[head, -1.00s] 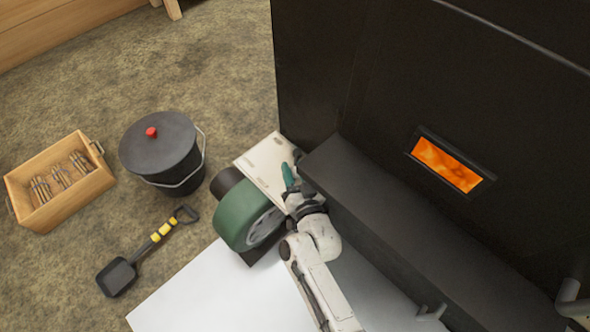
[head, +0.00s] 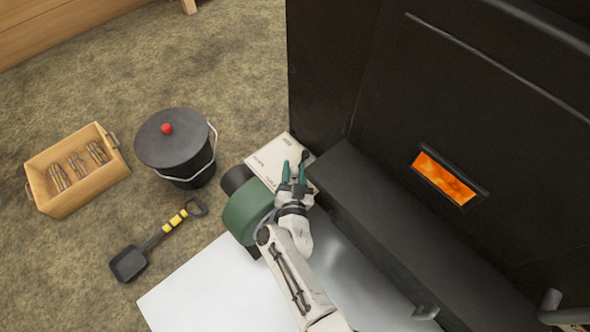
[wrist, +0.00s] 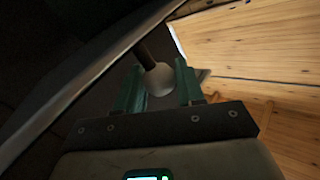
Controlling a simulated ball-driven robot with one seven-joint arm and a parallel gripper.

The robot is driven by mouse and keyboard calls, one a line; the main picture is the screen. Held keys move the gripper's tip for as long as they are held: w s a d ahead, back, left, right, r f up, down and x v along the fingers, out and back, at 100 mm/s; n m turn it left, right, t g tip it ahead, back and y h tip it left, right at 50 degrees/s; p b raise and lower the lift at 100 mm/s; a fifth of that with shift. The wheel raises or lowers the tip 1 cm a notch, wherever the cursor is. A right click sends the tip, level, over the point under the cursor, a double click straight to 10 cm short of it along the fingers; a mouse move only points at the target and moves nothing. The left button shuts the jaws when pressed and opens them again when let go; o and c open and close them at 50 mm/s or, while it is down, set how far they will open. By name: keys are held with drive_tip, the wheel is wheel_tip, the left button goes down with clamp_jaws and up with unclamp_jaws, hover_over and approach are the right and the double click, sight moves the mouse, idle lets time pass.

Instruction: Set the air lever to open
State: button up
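The air lever (head: 304,156) shows as a small dark piece just past my fingertips, beside the stove's side and the pale plate. In the wrist view it is a dark rod ending in a pale rounded knob (wrist: 159,80). My gripper (head: 294,171) has its green fingers spread, with the knob lined up in the gap between them in the wrist view (wrist: 158,82). I cannot tell whether a finger touches the knob. The pale plate (head: 264,163) carries small printed marks, too small to read. The lever's base is hidden.
The black stove (head: 440,90) with a glowing window (head: 443,178) and a dark ledge (head: 400,230) stands to the right. A green blower (head: 246,208) sits left of my arm. A lidded bucket (head: 172,143), a shovel (head: 150,243) and a wooden crate (head: 93,189) lie farther left.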

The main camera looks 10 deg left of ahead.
drive_tip(key=o, duration=0.4)
drive_tip(key=shift+r, duration=0.2)
drive_tip(key=s+p, duration=0.1)
drive_tip(key=s, duration=0.2)
drive_tip(key=s+d+p, duration=0.1)
drive_tip(key=s+p, duration=0.1)
drive_tip(key=s, duration=0.1)
drive_tip(key=s+p, duration=0.2)
drive_tip(key=s, duration=0.1)
drive_tip(key=shift+s+d+r, duration=0.15)
drive_tip(key=shift+d+r, duration=0.05)
drive_tip(key=shift+d, duration=0.1)
drive_tip(key=shift+s+d+f, duration=0.1)
drive_tip(key=shift+s, duration=0.55)
drive_tip(key=shift+c, duration=0.6)
